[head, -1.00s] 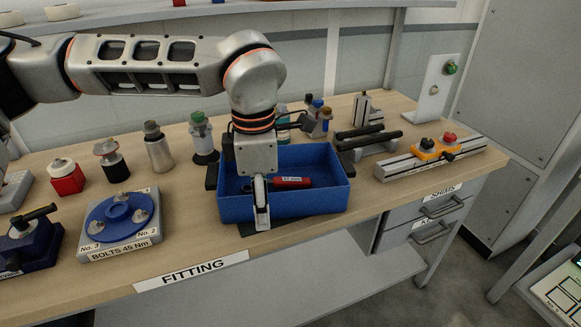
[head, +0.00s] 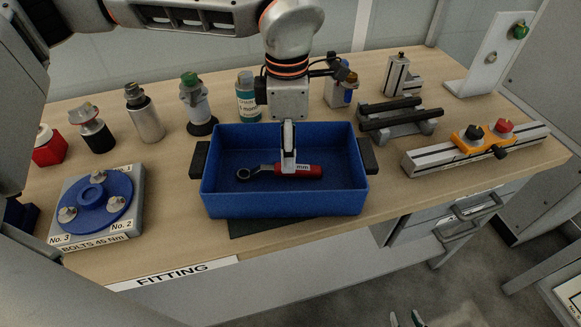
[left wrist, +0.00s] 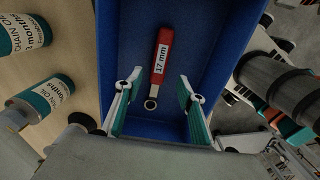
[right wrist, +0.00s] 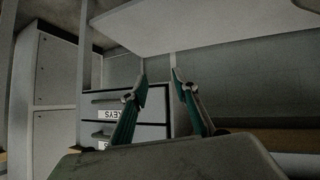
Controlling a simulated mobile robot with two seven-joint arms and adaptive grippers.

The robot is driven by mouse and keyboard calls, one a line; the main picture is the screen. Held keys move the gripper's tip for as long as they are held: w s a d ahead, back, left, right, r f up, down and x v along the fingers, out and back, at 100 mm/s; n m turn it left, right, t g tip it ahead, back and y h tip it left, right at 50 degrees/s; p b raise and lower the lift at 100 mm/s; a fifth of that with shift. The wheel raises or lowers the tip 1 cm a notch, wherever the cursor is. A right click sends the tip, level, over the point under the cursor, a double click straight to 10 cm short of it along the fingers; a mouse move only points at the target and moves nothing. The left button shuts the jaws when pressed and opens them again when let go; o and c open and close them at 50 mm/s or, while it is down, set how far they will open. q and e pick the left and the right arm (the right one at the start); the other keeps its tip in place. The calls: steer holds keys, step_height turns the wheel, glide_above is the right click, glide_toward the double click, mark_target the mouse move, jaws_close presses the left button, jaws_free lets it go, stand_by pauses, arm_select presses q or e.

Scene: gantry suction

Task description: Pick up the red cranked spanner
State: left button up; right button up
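The red spanner (head: 311,171) lies in the blue box (head: 285,206), its dark ring end to the left in the head view. In the left wrist view its red handle (left wrist: 164,40) carries a "17 mm" label. My left gripper (head: 288,160) points down into the box over the spanner and hides part of it. In the left wrist view the left gripper (left wrist: 158,82) is open, with the spanner lying beyond and between its fingers, apart from both. My right gripper (head: 405,318) shows only its tips at the bottom edge; in the right wrist view (right wrist: 160,82) it is open and empty.
The box has dark side handles and stands near the bench's front edge. A clamp rail (head: 475,149) is at right. Drawers (right wrist: 122,118) face the right gripper.

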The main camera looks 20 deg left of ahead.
mark_target(279, 172)
arm_select(q)
steer(key=f, duration=0.5)
steer(key=shift+w+d, duration=0.15)
steer(key=shift+w, duration=0.05)
steer(key=shift+r, duration=0.1)
jaws_close()
